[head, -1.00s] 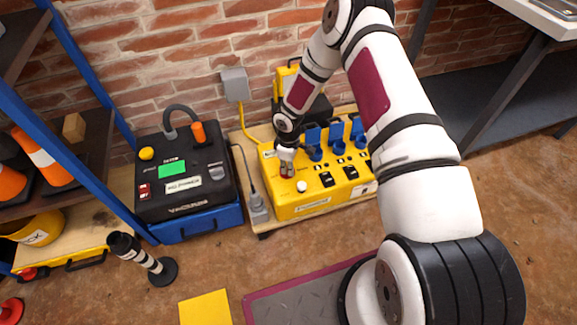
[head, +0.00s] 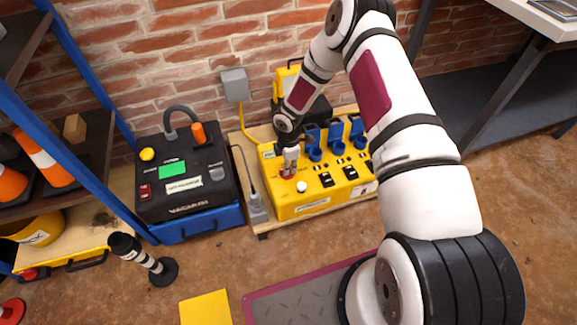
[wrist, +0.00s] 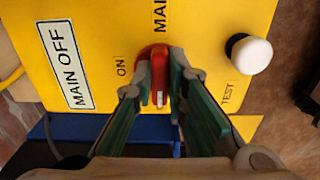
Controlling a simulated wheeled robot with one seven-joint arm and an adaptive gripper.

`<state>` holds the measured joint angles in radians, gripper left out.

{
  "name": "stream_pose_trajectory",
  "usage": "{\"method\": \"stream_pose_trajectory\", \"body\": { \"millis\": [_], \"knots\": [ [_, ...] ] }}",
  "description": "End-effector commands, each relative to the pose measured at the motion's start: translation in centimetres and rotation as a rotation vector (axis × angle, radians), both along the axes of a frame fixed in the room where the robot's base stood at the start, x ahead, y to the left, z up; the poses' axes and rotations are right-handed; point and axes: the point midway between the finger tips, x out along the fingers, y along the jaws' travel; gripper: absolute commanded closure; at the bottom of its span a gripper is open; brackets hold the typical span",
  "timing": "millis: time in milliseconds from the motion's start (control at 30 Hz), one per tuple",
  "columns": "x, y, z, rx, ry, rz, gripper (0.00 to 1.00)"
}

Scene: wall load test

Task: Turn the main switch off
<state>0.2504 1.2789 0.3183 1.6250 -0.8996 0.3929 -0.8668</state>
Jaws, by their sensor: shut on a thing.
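The yellow power box (head: 318,204) sits on a wooden pallet against the brick wall. Its main switch is a red rotary knob, seen in the wrist view (wrist: 159,98) with a pale mark on its near end. The printed word ON lies just left of the knob and TEST to its lower right. A white plate reading MAIN OFF (wrist: 66,65) is further left. My gripper (wrist: 158,68) is shut on the red knob, one green-padded finger on each side. In the head view my gripper (head: 288,172) is at the box's left top; the fingers partly hide the knob.
A white round button (wrist: 249,54) is close right of the fingers. Blue sockets (head: 335,137) and black switches (head: 327,179) fill the box's right top. A black case (head: 186,190) stands to the left, with a grey plug block (head: 258,208) between.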

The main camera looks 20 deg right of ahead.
Motion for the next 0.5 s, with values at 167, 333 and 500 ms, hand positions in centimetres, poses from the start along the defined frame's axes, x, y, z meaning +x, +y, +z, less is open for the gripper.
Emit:
{"method": "stream_pose_trajectory", "body": {
  "millis": [167,333,500],
  "knots": [
    [0.03,-0.06,-0.02,0.000,0.000,0.014,1.00],
    [0.03,-0.06,-0.02,-0.001,-0.001,0.016,1.00],
    [0.03,-0.06,-0.02,-0.001,-0.001,0.016,0.84]
  ]
}}
